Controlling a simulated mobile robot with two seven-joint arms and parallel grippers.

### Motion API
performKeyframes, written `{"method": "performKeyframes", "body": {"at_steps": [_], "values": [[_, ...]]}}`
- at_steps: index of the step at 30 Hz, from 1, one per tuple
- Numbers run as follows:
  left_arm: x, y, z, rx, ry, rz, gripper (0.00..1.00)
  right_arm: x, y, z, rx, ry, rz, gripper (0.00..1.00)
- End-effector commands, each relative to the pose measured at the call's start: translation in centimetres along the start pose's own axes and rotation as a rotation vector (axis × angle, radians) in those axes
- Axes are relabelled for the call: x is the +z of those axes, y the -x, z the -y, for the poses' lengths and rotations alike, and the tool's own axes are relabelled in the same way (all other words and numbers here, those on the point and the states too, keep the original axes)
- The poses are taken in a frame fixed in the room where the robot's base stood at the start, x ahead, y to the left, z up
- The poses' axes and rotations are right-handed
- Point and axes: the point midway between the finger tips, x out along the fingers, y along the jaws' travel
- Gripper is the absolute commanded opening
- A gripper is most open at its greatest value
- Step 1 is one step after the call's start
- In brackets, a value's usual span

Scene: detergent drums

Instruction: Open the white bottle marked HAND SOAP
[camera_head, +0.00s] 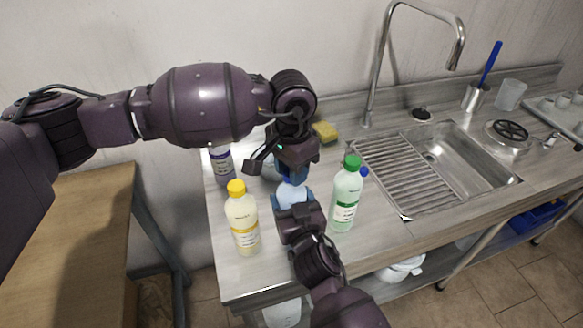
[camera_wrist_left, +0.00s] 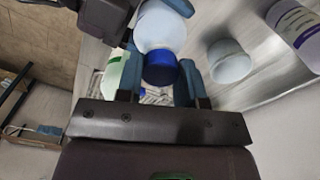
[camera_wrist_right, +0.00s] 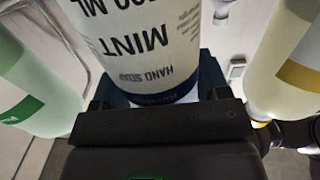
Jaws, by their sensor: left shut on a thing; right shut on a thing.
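The white bottle marked HAND SOAP (camera_wrist_right: 150,45) stands upright near the counter's front; its MINT label fills the right wrist view. In the head view (camera_head: 291,193) both grippers hide most of it. My right gripper (camera_head: 296,203) is shut around its body from the front. My left gripper (camera_head: 292,176) is above it, shut on its blue cap (camera_wrist_left: 160,68), which sits between the fingers in the left wrist view. Whether the cap is still seated on the neck cannot be told.
A yellow-capped bottle (camera_head: 242,220) stands close on the left and a green-capped bottle (camera_head: 345,195) close on the right. A purple-labelled bottle (camera_head: 222,166) and a pale tub (camera_wrist_left: 229,62) stand behind. A sponge (camera_head: 325,131) and the sink (camera_head: 460,160) lie further back and right.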

Motion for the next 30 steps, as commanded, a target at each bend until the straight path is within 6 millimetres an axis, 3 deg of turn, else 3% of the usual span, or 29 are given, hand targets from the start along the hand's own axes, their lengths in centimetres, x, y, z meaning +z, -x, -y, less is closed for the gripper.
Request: {"method": "performKeyframes", "body": {"at_steps": [8, 30], "values": [[-0.01, 0.05, 0.09, -0.002, 0.179, -0.001, 0.06, 0.04, 0.02, 0.0, 0.0, 0.0, 0.001, 0.02], [0.03, 0.11, 0.08, -0.001, 1.233, -0.001, 0.05, 0.04, 0.03, -0.02, 0.0, 0.0, 0.001, 0.02]]}}
